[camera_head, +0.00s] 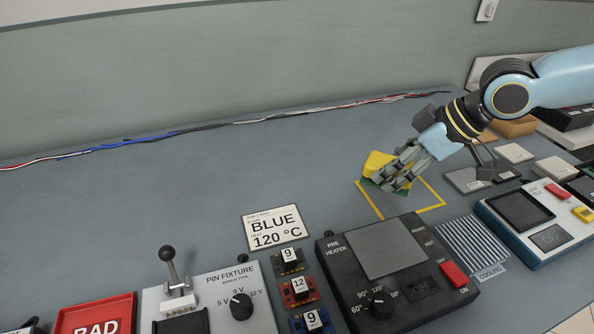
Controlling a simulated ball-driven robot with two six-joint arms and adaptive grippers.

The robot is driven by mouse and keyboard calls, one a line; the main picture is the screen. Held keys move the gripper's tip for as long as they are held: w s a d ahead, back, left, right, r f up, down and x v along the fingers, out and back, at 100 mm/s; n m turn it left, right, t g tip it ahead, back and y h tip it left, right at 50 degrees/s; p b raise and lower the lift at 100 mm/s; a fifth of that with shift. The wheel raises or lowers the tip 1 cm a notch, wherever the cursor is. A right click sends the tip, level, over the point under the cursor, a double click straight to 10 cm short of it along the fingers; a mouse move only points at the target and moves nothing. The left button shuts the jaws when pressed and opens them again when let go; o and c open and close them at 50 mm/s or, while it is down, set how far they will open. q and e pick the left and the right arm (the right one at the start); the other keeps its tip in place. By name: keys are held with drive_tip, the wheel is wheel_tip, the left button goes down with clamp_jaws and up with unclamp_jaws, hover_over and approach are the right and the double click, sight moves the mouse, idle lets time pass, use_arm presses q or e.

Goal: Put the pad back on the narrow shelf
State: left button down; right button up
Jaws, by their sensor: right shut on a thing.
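I cannot tell whether the pad touches the bench. My left gripper is not in view. I cannot make out a narrow shelf in this view.
The black preheater (400,272) stands in front of the taped square (431,208). A card reading BLUE 120 °C (276,227) lies to the left. Grey plates (466,181) and a blue-white device (540,222) are to the right. Wires (190,130) run along the back; the left-middle bench is clear.

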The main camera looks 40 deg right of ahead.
sight(367, 173)
drive_tip(key=w+f+b, duration=0.1)
drive_tip(key=w+a+f+b, duration=0.1)
drive_tip(key=b, duration=0.1)
drive_tip(key=w+f+b, duration=0.1)
drive_tip(key=w+b, duration=0.1)
drive_tip(key=shift+a+f, duration=0.25)
drive_tip(key=shift+a, duration=0.15)
drive_tip(key=w+a+f, duration=0.1)
drive_tip(key=w, duration=0.1)
drive_tip(key=w+f+b, duration=0.1)
drive_tip(key=w+a+f+b, duration=0.1)
drive_tip(key=w, duration=0.1)
drive_tip(key=shift+w+a+f, duration=0.1)
drive_tip(key=shift+w+a, duration=0.2)
drive_tip(key=shift+w, duration=0.05)
drive_tip(key=shift+w+a+f, duration=0.1)
drive_tip(key=shift+w, duration=0.1)
drive_tip(key=shift+f+b, duration=0.3)
drive_tip(key=shift+f, duration=1.75)
drive_tip(key=o, duration=1.1)
drive_tip(key=shift+f, duration=0.1)
